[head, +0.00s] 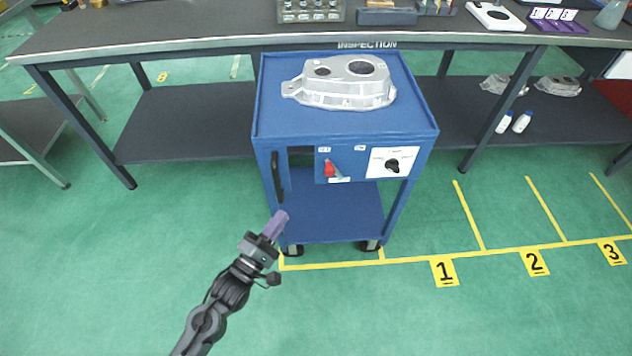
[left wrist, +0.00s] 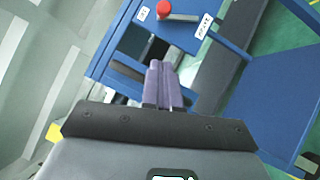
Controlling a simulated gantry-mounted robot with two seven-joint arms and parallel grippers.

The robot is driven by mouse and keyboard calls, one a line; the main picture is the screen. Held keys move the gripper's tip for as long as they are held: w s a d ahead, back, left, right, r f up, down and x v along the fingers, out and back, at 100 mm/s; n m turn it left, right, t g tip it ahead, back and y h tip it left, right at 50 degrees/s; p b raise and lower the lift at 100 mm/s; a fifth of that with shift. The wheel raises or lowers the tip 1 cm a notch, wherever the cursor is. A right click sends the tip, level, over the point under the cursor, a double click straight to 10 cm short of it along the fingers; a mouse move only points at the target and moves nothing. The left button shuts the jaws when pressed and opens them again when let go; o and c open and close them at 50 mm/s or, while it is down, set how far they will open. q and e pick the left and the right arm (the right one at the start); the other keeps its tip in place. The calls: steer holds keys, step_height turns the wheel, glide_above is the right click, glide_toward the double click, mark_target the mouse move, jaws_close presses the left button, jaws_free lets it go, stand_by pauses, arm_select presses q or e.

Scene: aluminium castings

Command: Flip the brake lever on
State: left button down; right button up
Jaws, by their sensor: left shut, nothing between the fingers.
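The brake lever (head: 330,169) is a red-tipped lever on the front panel of the blue cart (head: 345,122). In the left wrist view its round red knob (left wrist: 164,7) shows near the top edge, beside small white labels. My left gripper (head: 277,224) has purple fingers and is in front of the cart's lower left, below the lever and apart from it. The fingers (left wrist: 160,84) are shut together with nothing between them. I cannot read the lever's on and off markings. My right gripper is in neither view.
A black rotary knob (head: 392,165) on a white plate is right of the lever. A black handle (head: 277,176) runs down the cart's left front. A metal casting (head: 345,84) lies on the cart top. The inspection bench (head: 200,41) stands behind. The green floor in front is clear.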

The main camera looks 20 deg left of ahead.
arm_select(q)
steer(key=shift+w, duration=0.1)
steer(key=d+r+b+x, duration=0.1)
steer(key=d+b+x, duration=0.1)
steer(key=b+x, duration=0.5)
steer(key=shift+d+x, duration=0.4)
steer(key=shift+x, duration=2.2)
steer(key=shift+r, duration=0.1)
